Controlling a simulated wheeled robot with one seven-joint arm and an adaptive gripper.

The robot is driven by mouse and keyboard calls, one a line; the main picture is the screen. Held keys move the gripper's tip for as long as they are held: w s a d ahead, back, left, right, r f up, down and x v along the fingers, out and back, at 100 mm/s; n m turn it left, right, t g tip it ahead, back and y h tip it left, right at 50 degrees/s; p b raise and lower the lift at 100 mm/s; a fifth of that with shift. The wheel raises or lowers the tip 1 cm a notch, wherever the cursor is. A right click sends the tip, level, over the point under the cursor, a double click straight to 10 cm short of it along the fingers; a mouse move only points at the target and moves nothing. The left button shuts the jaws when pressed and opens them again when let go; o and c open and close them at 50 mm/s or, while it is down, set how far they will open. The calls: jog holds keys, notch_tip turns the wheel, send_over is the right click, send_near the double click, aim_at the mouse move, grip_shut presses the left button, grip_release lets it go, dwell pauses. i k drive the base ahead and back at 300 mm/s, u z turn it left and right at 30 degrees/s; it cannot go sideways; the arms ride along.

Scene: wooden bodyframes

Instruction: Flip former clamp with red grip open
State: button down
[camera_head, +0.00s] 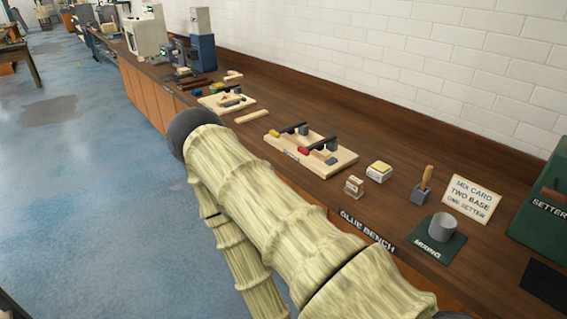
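A pale wooden board (343,164), the former, lies on the brown bench and carries two dark clamp bars. The nearer clamp bar (320,145) has a red grip (303,152) at its left end. The farther bar has a yellow grip (274,133). The red-grip bar lies low across the board next to grey blocks; its exact angle is too small to tell. My wood-patterned arm (280,215) crosses the foreground, left of and below the board. My gripper is not in view.
Right of the board stand a small wooden piece (354,187), a yellow-topped block (379,171), a brush holder (421,193), a grey cup (442,227) and a card (472,198). A second board (226,103) lies farther back. A white brick wall (400,60) runs behind. The blue floor at left is open.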

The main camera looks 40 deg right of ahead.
aim_at(319, 145)
jog(key=i, duration=0.95)
jog(key=z, duration=1.85)
